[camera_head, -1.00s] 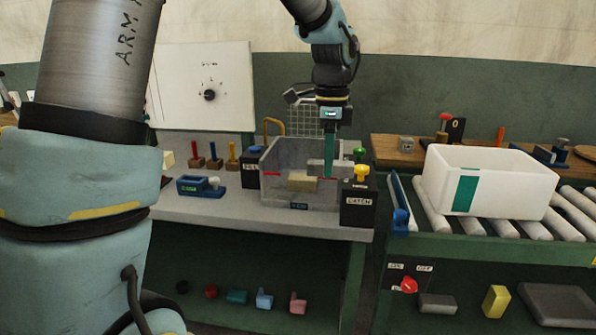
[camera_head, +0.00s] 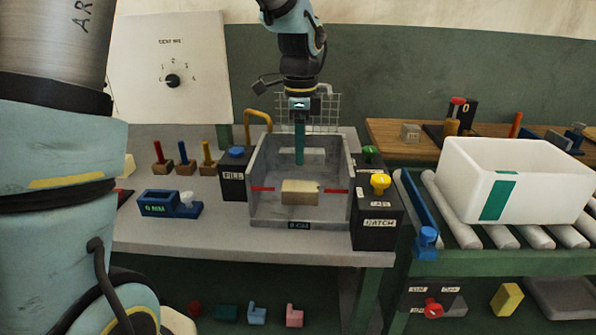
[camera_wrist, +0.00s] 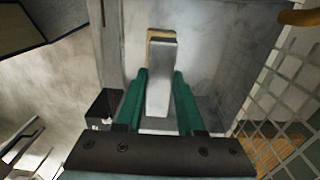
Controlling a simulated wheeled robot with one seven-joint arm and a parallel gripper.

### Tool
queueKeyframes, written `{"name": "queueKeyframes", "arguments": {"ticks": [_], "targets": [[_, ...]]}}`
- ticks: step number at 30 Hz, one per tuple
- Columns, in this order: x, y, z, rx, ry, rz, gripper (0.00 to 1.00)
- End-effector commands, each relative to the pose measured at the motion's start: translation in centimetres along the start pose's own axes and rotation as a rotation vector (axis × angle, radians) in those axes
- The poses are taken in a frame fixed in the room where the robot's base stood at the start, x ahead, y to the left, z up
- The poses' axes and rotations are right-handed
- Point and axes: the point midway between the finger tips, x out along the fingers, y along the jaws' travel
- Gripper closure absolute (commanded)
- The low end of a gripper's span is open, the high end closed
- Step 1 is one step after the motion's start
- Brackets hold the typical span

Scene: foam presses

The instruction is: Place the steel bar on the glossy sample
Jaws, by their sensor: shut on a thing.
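A tan block (camera_head: 300,192), seemingly the sample, lies on the floor of a grey open-front box (camera_head: 275,207); I cannot tell its gloss. My gripper (camera_head: 299,160) points down at the back half of the box, behind the block in the head view. Its green fingers are shut on a pale grey bar, the steel bar (camera_wrist: 159,85), which lies lengthwise between them in the wrist view. A tan edge of the block (camera_wrist: 161,34) shows beyond the bar's far end. Whether bar and block touch cannot be told.
Red pointers (camera_head: 337,190) mark the box sides. Black units with a blue knob (camera_head: 236,152) and a yellow knob (camera_head: 380,182) flank it. A wire grid (camera_head: 322,110) stands behind. A white bin (camera_head: 540,185) sits on rollers at right.

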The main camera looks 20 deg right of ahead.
Motion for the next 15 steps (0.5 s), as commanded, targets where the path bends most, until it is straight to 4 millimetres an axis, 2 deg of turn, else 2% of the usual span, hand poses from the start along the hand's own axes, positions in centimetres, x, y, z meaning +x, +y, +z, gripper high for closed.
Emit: {"name": "queueKeyframes", "arguments": {"ticks": [15], "targets": [[5.6,0.0,0.0,0.000,0.000,0.001,1.00]]}}
